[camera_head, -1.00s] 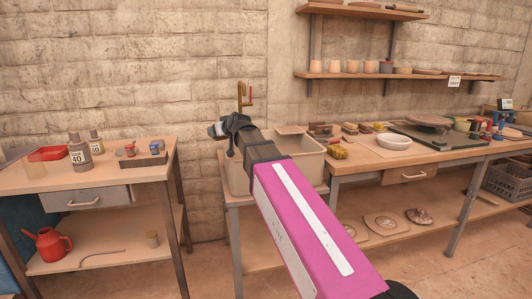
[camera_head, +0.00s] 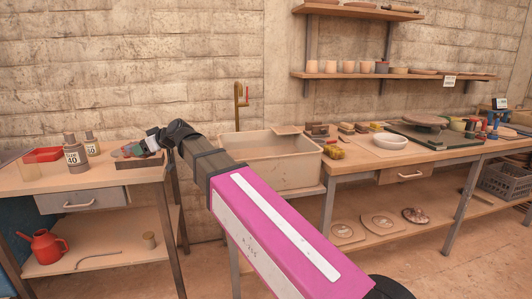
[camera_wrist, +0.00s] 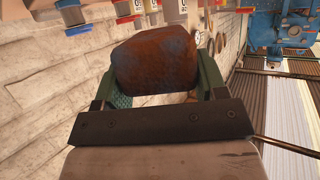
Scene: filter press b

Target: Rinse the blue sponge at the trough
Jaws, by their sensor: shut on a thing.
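My gripper (camera_head: 150,144) is over the right end of the left table in the head view. In the wrist view its green fingers (camera_wrist: 156,84) are shut on a sponge (camera_wrist: 155,58), a rounded block mostly coated reddish brown with bluish patches. The sponge is hard to make out in the head view. The trough (camera_head: 285,178) is a beige basin between the two tables, to the right of my gripper. A brass tap (camera_head: 238,108) with a red part stands at its back. The trough's bottom is hidden.
The left table (camera_head: 100,180) bears a red tray (camera_head: 43,155) and grey bottles (camera_head: 76,155). The right workbench (camera_head: 365,162) holds a white bowl (camera_head: 391,141), a yellow item (camera_head: 333,151) and several small blocks. A red watering can (camera_head: 45,246) stands on the lower shelf.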

